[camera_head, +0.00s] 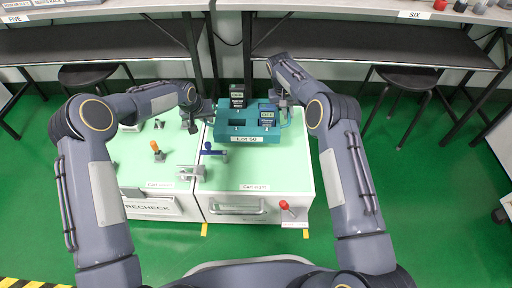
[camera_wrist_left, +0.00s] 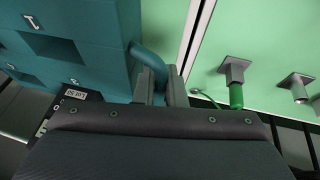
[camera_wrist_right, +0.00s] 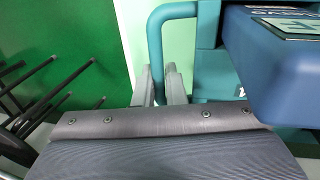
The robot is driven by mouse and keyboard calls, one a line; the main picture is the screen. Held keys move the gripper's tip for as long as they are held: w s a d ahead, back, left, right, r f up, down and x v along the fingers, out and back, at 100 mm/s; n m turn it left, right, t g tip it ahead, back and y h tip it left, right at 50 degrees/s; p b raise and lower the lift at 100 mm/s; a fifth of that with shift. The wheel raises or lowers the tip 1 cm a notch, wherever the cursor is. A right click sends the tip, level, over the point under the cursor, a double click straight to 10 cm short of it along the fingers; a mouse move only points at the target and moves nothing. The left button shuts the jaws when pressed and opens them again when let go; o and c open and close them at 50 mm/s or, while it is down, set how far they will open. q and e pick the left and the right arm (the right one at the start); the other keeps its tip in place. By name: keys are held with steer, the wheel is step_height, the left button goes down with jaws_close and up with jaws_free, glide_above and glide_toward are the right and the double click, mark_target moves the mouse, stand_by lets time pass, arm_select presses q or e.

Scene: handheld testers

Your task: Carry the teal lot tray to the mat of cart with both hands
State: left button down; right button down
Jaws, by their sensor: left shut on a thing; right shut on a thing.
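The teal lot tray (camera_head: 234,131), labelled "Lot 50", is at the far part of the right cart top (camera_head: 250,177). I cannot tell whether it rests on the cart or is slightly raised. It carries a blue tester (camera_head: 267,117). My left gripper (camera_head: 211,117) is shut on the tray's left handle, which shows in the left wrist view (camera_wrist_left: 148,62). My right gripper (camera_head: 284,101) is shut on the tray's right handle, which shows in the right wrist view (camera_wrist_right: 156,40). I cannot make out a separate mat.
A black tester (camera_head: 237,96) stands at the tray's far edge. Left on the cart tops are a blue-handled clamp (camera_head: 209,150), a grey clamp (camera_head: 191,172) and an orange-handled piece (camera_head: 156,148). A red knob (camera_head: 285,205) is at the front right. The near right cart top is clear.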

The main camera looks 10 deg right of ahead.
stand_by(0.4)
